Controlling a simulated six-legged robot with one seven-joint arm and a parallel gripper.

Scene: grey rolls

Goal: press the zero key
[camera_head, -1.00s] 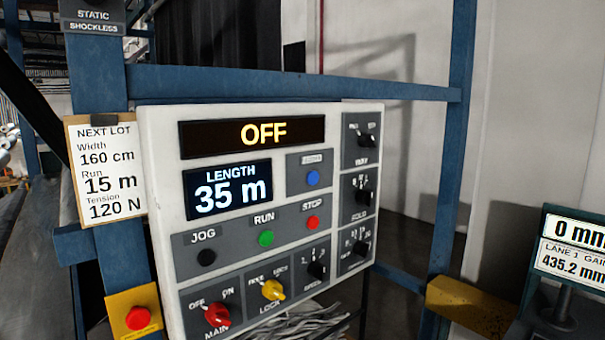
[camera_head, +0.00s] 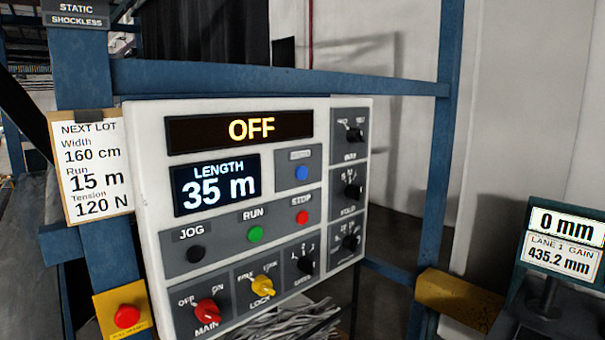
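A white control panel (camera_head: 150,190) hangs on a blue frame in the head view. Its upper display (camera_head: 251,130) reads OFF and its length display (camera_head: 216,184) reads 35 m. A blue key (camera_head: 301,173) sits right of the length display; its label is too small to read surely. Below are a black JOG button (camera_head: 196,254), a green RUN button (camera_head: 256,234) and a red STOP button (camera_head: 302,217). A red MAIN knob (camera_head: 207,311) and a yellow LOCK knob (camera_head: 263,286) are at the bottom. My gripper is not in view.
A small readout (camera_head: 565,225) at right shows 0 mm and 435.2 mm. A lot card (camera_head: 90,165) hangs left of the panel. A red button on a yellow box (camera_head: 127,316) is at lower left. Blue frame posts (camera_head: 440,170) and a rail (camera_head: 280,78) surround the panel.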

